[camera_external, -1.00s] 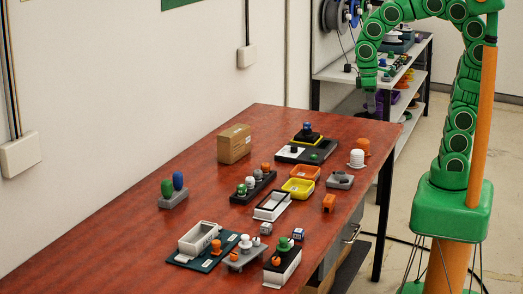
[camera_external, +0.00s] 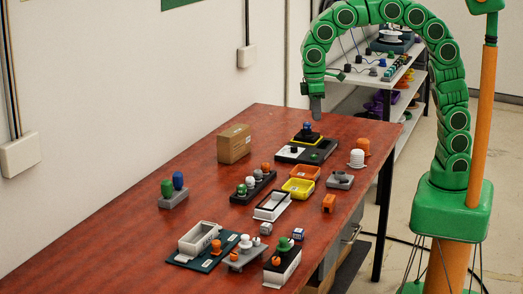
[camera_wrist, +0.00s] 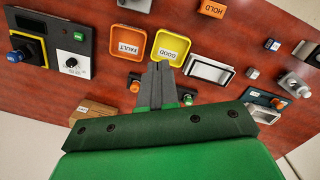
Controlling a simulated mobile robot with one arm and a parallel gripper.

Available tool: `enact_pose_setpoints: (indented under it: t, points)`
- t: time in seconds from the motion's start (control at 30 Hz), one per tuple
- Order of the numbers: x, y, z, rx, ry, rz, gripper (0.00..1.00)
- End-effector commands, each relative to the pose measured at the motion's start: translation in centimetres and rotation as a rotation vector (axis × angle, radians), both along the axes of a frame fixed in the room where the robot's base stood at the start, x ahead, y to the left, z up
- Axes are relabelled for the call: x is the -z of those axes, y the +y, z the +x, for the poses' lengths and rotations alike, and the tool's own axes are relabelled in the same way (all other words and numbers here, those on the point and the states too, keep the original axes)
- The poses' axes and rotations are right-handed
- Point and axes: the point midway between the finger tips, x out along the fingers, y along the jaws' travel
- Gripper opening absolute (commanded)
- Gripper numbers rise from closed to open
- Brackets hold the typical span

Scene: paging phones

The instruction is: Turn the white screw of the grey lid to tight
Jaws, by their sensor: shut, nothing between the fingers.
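My gripper (camera_external: 316,115) hangs high above the far end of the table, far from the plate. In the wrist view my gripper (camera_wrist: 158,72) points at the table with its fingers together and nothing between them.
A black rail (camera_external: 238,199) with several knobs lies mid-table, beside a yellow GOOD tray (camera_wrist: 171,46) and an orange FAULT tray (camera_wrist: 126,41). A cardboard box (camera_external: 234,144) stands at the back. The left part of the table is largely clear.

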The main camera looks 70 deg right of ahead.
Motion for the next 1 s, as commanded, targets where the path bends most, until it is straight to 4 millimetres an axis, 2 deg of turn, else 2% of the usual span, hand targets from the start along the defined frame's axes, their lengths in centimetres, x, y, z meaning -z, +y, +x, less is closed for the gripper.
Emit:
enact_pose_setpoints:
  t: [0.2, 0.5, 1.0]
  points:
    - [0.8, 4.7, 2.2, -0.065, -0.009, 0.004, 0.0]
    - [2.4, 11.3, 4.2, -0.153, -0.018, 0.009, 0.0]
    - [5.8, 22.8, 5.3, -0.303, -0.03, 0.023, 0.0]
